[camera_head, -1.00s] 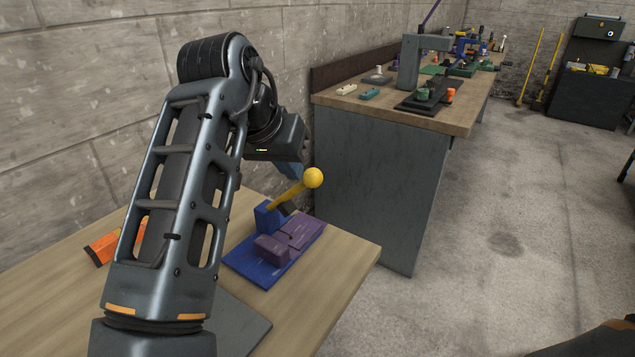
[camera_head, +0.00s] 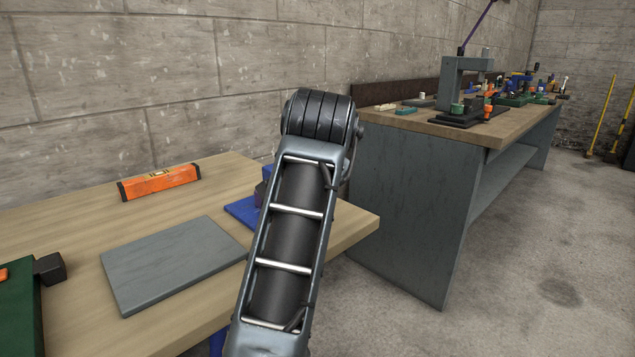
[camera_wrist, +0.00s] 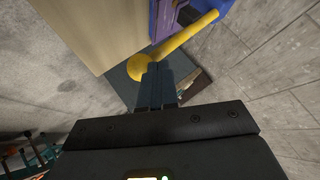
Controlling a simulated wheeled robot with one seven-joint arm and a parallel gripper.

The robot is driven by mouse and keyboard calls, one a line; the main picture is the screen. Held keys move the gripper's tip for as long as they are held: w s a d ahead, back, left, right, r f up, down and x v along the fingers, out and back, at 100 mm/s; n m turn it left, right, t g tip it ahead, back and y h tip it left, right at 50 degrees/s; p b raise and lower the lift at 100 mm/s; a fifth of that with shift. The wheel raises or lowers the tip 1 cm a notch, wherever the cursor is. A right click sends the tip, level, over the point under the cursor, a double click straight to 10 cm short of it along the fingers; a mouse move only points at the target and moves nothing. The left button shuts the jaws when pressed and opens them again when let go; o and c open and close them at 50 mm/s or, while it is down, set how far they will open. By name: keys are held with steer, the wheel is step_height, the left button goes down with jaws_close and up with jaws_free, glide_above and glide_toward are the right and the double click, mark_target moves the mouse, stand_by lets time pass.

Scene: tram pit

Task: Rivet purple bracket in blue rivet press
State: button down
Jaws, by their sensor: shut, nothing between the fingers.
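The blue rivet press (camera_head: 239,211) is on the wooden table, mostly hidden behind my arm in the head view. In the wrist view part of its blue body (camera_wrist: 226,7) shows at the top. Its yellow lever (camera_wrist: 190,36) ends in a yellow ball knob (camera_wrist: 139,68). A strip of purple (camera_wrist: 163,17) beside the press looks like the purple bracket; how it sits cannot be told. My gripper (camera_wrist: 158,68) is shut and empty, its blue-grey fingertips right beside the knob. Whether they touch it is unclear. The head view hides my gripper behind my arm.
The wooden table (camera_head: 75,225) also carries a grey plate (camera_head: 170,262), an orange spirit level (camera_head: 160,181) and a green object (camera_head: 18,310) at the left. A longer workbench (camera_head: 405,215) with a grey press stands behind. Open concrete floor lies to the right.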

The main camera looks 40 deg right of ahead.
steer(key=shift+s+f+t+b, duration=0.2)
steer(key=shift+f+t+b, duration=0.3)
steer(key=shift+f+b, duration=0.35)
